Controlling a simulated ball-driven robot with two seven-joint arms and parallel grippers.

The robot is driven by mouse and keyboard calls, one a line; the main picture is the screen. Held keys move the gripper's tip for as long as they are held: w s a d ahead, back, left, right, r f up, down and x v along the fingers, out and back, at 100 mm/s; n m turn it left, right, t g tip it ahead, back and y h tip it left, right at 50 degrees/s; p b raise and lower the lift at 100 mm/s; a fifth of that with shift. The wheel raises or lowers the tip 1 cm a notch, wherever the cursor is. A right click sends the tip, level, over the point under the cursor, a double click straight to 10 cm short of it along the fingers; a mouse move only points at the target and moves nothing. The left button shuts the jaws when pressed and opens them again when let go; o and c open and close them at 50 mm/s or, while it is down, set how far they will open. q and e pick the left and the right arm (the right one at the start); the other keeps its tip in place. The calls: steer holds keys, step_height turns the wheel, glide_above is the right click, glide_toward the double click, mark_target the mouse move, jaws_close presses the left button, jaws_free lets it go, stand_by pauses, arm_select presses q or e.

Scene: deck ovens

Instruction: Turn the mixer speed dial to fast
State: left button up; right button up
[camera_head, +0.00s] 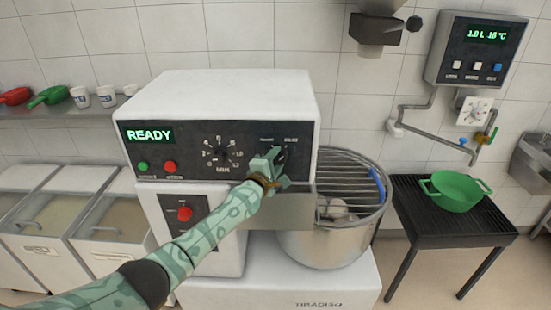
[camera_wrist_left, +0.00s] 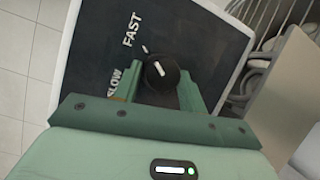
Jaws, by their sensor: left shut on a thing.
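The mixer (camera_head: 215,88) is a white machine with a dark control panel, and its display reads READY. The black speed dial (camera_wrist_left: 161,72) sits at the panel's right end, with the words SLOW (camera_wrist_left: 117,82) and FAST (camera_wrist_left: 132,29) printed beside it. A short white line shows on the dial face; which end points where is hard to tell. My left gripper (camera_head: 270,165) reaches the panel, its green fingers on both sides of the dial, shut on it. In the head view the gripper hides most of the dial. My right gripper is not in view.
A timer knob (camera_head: 222,156) and green and red buttons (camera_head: 170,166) are left of my gripper. A red switch (camera_head: 184,214) is below. A wire guard (camera_head: 348,175) covers the bowl (camera_head: 325,248) at right. A green colander (camera_head: 455,191) stands on a black table.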

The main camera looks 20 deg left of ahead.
arm_select(q)
steer(key=shift+s+d+f, duration=0.1)
steer(key=shift+f, duration=0.25)
steer(key=o, duration=0.9)
steer(key=shift+w, duration=0.2)
steer(key=shift+r, duration=0.1)
steer(key=shift+s+r, duration=0.1)
steer(key=shift+s, duration=0.2)
steer(key=s+p, duration=0.2)
steer(key=s, duration=0.3)
steer(key=s+a+p, duration=0.1)
steer(key=s+p, duration=0.1)
steer(key=s, duration=0.3)
steer(key=s+a+p, duration=0.1)
steer(key=s+p, duration=0.2)
steer(key=s, duration=0.2)
steer(key=shift+s, duration=0.35)
